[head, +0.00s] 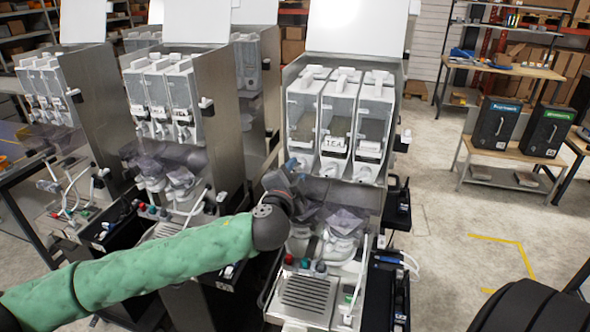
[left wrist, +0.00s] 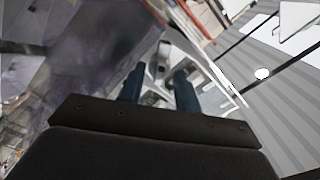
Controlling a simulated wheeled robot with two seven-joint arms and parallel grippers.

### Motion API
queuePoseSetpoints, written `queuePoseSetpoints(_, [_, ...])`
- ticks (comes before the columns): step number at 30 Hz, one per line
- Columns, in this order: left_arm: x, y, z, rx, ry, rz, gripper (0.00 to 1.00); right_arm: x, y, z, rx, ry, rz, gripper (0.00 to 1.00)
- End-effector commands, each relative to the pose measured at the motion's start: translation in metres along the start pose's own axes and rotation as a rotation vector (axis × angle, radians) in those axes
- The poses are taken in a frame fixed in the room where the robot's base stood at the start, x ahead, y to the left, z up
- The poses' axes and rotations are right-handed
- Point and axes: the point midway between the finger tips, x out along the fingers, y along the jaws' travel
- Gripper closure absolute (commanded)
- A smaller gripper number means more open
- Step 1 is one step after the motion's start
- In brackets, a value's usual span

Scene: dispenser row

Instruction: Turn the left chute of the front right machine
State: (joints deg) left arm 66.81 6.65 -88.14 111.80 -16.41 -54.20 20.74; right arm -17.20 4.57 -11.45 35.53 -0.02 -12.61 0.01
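The front right machine (head: 345,130) stands in the middle of the head view, with three clear canisters in a row; the middle one carries a TEA label (head: 335,143). My left gripper (head: 291,166) is at the lower end of the left canister (head: 305,115), and it hides part of the left chute there. In the left wrist view the two blue fingers (left wrist: 159,88) are apart, with a white part (left wrist: 163,62) showing between and beyond them. I cannot tell whether they touch it. My right gripper is not in view.
Purple translucent funnels (head: 345,219) and white spouts sit below the canisters. Coloured buttons (head: 304,262) and a drip grille (head: 305,292) are lower down. Another machine (head: 170,95) stands close on the left. Open floor (head: 450,210) lies to the right.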

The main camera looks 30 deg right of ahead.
Motion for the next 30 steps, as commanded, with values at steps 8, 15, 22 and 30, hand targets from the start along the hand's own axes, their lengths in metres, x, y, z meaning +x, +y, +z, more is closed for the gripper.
queuePoseSetpoints(8, [0.000, 0.001, 0.000, 0.000, 0.000, 0.000, 0.77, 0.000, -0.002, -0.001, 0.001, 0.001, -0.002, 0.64])
queuePoseSetpoints(15, [0.000, 0.001, 0.000, 0.000, 0.000, 0.000, 1.00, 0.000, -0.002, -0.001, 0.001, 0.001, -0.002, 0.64])
queuePoseSetpoints(22, [0.000, 0.003, 0.001, 0.023, 0.000, 0.001, 1.00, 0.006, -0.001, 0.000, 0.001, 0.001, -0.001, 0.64])
queuePoseSetpoints(30, [0.000, 0.005, 0.003, 0.144, 0.001, 0.000, 1.00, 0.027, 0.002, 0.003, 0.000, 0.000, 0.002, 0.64])
